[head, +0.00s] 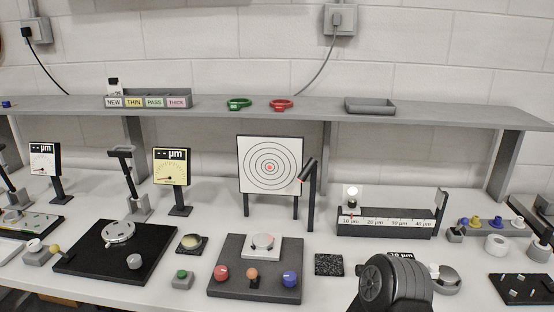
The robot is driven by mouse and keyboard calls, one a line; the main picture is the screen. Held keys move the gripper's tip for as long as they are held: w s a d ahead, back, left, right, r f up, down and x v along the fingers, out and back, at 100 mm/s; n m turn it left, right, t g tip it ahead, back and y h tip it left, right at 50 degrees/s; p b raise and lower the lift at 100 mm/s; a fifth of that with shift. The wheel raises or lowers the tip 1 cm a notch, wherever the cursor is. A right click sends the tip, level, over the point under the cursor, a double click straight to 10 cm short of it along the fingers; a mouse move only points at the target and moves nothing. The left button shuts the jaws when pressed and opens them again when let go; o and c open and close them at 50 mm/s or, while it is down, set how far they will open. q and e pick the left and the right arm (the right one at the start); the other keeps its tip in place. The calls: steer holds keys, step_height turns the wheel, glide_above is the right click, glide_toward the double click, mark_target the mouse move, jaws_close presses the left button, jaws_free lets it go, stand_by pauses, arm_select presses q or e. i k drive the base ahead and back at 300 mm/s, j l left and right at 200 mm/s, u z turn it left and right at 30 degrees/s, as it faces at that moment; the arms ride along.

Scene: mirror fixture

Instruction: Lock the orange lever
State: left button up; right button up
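The mirror fixture is a dark grey base plate (228,287) at the front centre of the bench, with a round mirror mount (263,243) on a light block at its back. The orange lever (252,274) shows as a small orange knob on a short dark stem at the middle of the front row. A red knob (221,273) stands left of it and a blue knob (290,279) right of it. Whether the lever is locked cannot be told. A dark rounded link of my arm shows at the bottom, right of the fixture. Neither gripper's fingers are visible.
A target board (269,165) and a dark post-mounted tube (309,172) stand behind the fixture. A green button box (182,280) is at its left, a black speckled square (329,264) at its right. A shelf (215,107) spans the back. Bare bench lies between fixture and board.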

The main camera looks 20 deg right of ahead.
mark_target(252, 272)
steer(key=k+l+u, duration=0.1)
steer(key=k+u, duration=0.15)
steer(key=u, duration=0.15)
steer(key=k+u, duration=0.55)
steer(key=u, duration=0.2)
